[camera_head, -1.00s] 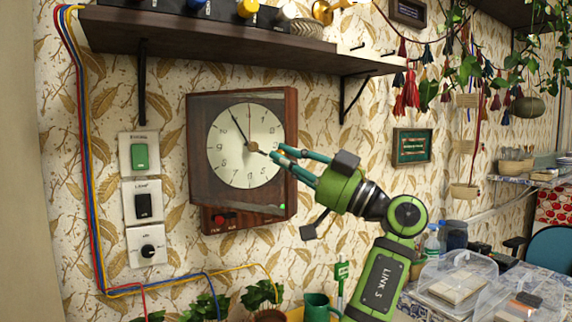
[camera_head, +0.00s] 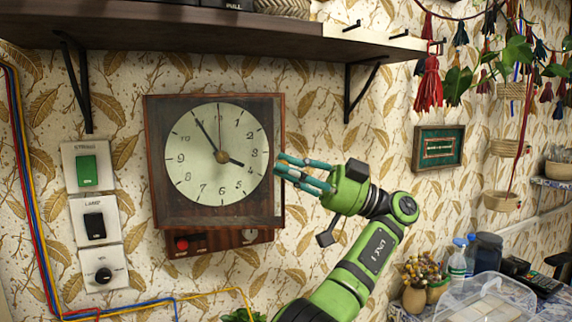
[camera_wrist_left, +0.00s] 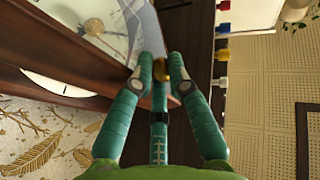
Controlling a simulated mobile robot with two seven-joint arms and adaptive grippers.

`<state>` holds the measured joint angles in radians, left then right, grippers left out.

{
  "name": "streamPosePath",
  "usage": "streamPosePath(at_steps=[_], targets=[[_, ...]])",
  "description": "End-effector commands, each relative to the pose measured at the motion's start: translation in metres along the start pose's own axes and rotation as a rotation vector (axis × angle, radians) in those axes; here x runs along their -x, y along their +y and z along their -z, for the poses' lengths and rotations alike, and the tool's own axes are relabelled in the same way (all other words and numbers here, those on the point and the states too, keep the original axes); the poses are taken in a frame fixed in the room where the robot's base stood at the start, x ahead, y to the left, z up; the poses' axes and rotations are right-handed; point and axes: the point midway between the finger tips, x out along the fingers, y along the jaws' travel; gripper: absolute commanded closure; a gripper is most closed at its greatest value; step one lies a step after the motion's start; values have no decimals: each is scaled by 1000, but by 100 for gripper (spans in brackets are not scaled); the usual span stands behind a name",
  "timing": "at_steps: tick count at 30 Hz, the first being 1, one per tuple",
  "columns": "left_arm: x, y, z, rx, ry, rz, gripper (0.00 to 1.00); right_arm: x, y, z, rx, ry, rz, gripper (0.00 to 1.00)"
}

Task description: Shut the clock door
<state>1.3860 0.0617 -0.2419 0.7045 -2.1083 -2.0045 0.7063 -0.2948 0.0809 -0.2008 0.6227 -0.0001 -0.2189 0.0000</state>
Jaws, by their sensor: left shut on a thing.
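The wall clock (camera_head: 155,150) has a dark wooden case, a pale round face (camera_head: 218,180) and a see-through door (camera_head: 262,215) in front. The arm of my left gripper (camera_head: 277,167) comes in from the lower right, and its teal fingers are at the clock's right edge. In the left wrist view its fingers (camera_wrist_left: 162,75) are closed around a small golden knob (camera_wrist_left: 162,68) by the clear pane (camera_wrist_left: 140,25). The fingers hide part of the knob. I cannot tell how wide any gap between door and case is. My right gripper is not in view.
A dark shelf (camera_head: 200,42) on black brackets hangs above the clock. Switches with a green (camera_head: 87,170) and a black rocker are at the left, with coloured cables. A small framed picture (camera_head: 439,147) hangs at the right. The wall below the clock is mostly free.

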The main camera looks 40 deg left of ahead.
Motion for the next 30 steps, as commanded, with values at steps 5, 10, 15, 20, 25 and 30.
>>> streamPosePath(at_steps=[5,10,15,20,25,30], targets=[[1,0,0,-2,0,3,100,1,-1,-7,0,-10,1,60],[1,0,0,-2,-1,4,100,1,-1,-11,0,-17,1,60],[0,0,0,-2,-2,4,74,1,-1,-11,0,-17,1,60],[0,0,0,-2,-2,4,74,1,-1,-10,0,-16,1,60],[0,0,0,-2,-2,3,74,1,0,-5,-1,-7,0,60],[0,0,0,-2,-1,2,74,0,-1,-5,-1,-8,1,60]])
